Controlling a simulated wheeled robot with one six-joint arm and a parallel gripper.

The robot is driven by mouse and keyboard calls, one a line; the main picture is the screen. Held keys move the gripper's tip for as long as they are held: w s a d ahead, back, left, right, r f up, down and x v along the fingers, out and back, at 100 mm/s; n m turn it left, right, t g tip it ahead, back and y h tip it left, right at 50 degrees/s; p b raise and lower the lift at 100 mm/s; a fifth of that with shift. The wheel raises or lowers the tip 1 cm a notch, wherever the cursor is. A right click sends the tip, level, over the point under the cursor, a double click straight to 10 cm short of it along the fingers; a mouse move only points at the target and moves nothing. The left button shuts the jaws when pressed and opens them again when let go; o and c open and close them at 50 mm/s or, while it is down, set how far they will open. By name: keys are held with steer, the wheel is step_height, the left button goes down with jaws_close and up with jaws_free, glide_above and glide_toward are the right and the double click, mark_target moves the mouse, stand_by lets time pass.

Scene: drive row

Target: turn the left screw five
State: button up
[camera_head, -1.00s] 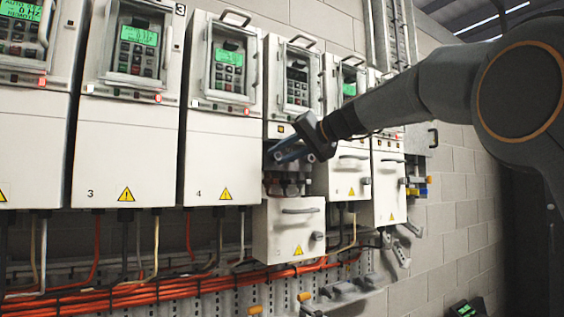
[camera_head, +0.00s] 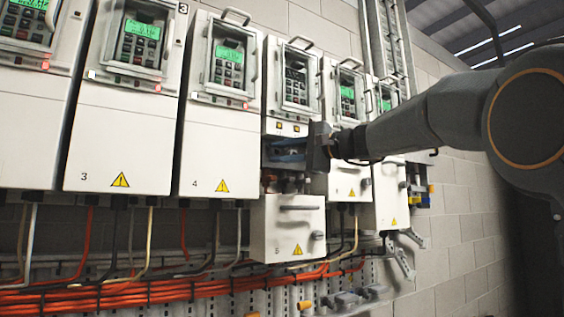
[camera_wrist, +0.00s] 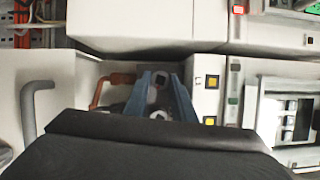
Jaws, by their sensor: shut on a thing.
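Drive five (camera_head: 293,85) has its lower front cover (camera_head: 287,228) hanging down, leaving an open bay below its keypad. My gripper (camera_head: 270,157) reaches into this bay from the right, with its blue fingers about level. In the wrist view my gripper (camera_wrist: 161,77) is shut on the left screw (camera_wrist: 159,83), a small dark head between the fingertips. A second pale round part (camera_wrist: 160,115) shows lower between the fingers. The fingers and the dark gripper body hide much of the bay.
Drive four (camera_head: 220,140) stands close on the left, and its side (camera_wrist: 145,25) borders the bay in the wrist view. More closed drives stand to the right. Orange cables (camera_head: 150,292) run below. A brown-orange handle-like part (camera_wrist: 98,92) is beside the fingers.

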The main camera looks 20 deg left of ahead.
steer(key=shift+f+m+t+y+b, duration=0.15)
steer(key=shift+m+t+y+b, duration=0.15)
steer(key=shift+m+b, duration=0.45)
steer(key=shift+m, duration=0.25)
steer(key=o, duration=1.1)
steer(key=shift+c, duration=0.2)
steer(key=b+v, duration=0.1)
steer(key=v, duration=0.6)
steer(key=shift+d, duration=0.4)
steer(key=shift+s+f, duration=0.1)
